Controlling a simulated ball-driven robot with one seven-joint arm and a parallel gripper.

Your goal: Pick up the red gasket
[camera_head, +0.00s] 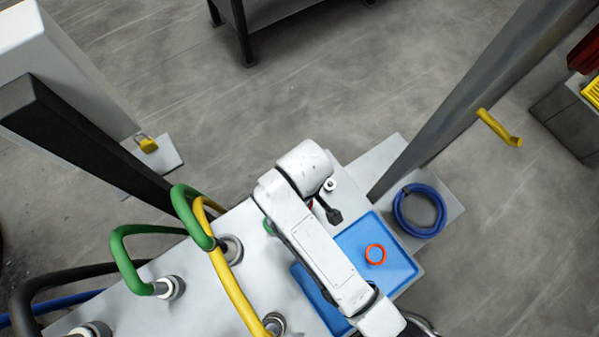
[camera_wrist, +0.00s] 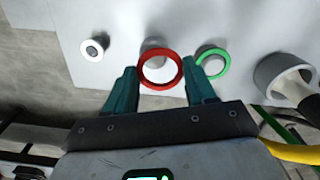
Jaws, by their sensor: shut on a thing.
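The red gasket (camera_wrist: 160,87) is a ring held between the two teal fingers of my gripper (camera_wrist: 161,73) in the wrist view. The fingers press on its left and right sides, and its open middle faces the camera. It seems to be above the pale machine top, but the gap cannot be judged. In the head view my arm hides most of the gripper, and only a small red sliver shows beside the wrist.
A green ring (camera_wrist: 225,62) and a white ring (camera_wrist: 84,47) are around or on pegs nearby. An orange ring (camera_head: 368,255) lies on a blue tray (camera_head: 402,268). A blue hose coil (camera_head: 399,212) lies right of it. Green and yellow hoses (camera_head: 231,286) rise at left.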

